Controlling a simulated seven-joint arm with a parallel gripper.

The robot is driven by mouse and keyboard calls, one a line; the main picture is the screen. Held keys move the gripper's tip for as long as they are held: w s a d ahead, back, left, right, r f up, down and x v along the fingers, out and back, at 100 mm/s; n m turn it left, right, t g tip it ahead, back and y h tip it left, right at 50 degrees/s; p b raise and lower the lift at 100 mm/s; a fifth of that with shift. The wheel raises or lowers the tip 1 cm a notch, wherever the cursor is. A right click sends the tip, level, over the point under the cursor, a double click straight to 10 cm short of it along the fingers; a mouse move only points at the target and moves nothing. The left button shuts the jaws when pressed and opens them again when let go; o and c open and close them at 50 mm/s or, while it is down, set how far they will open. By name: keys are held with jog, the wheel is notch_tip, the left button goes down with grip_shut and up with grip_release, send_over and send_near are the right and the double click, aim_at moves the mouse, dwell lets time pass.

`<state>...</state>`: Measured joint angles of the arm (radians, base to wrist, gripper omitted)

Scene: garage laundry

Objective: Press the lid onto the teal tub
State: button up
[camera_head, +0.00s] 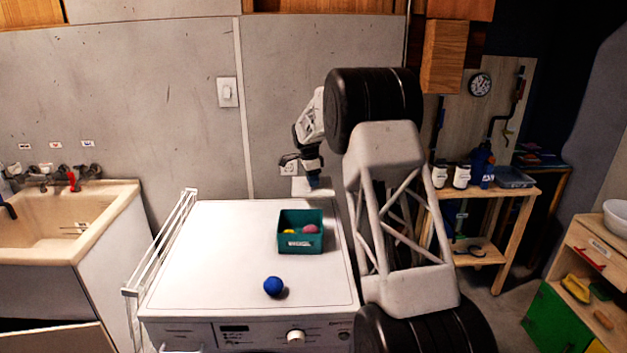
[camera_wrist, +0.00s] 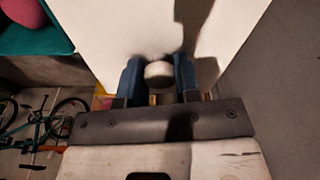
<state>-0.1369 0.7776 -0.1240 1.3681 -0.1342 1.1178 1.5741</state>
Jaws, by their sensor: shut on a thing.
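The teal tub (camera_head: 301,243) stands open on the white washing machine, with a pink ball (camera_head: 310,230) and a yellow thing (camera_head: 289,232) inside. A corner of it also shows at the upper left of the wrist view (camera_wrist: 35,38). My gripper (camera_head: 314,181) is behind the tub, above the back edge of the machine. Its blue fingers (camera_wrist: 158,78) are shut on the round pale knob (camera_wrist: 158,73) of a flat white lid (camera_head: 299,187). The lid is apart from the tub. My arm hides part of the lid.
A blue ball (camera_head: 273,286) lies on the washing machine top (camera_head: 210,250), in front of the tub. The top's left side is clear. A white rack (camera_head: 160,245) runs along its left edge. A wall outlet (camera_head: 289,168) is behind my gripper.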

jog(key=s+a+r, duration=0.2)
jog(key=s, duration=0.7)
jog(key=s+a+r, duration=0.3)
jog(key=s, duration=0.6)
jog(key=shift+s+m, duration=0.15)
jog(key=shift+m, duration=0.15)
jog(key=shift+f, duration=0.2)
jog(key=shift+f, duration=2.9)
jog(key=shift+f, duration=0.7)
dwell(1.2)
jog(key=o, duration=1.5)
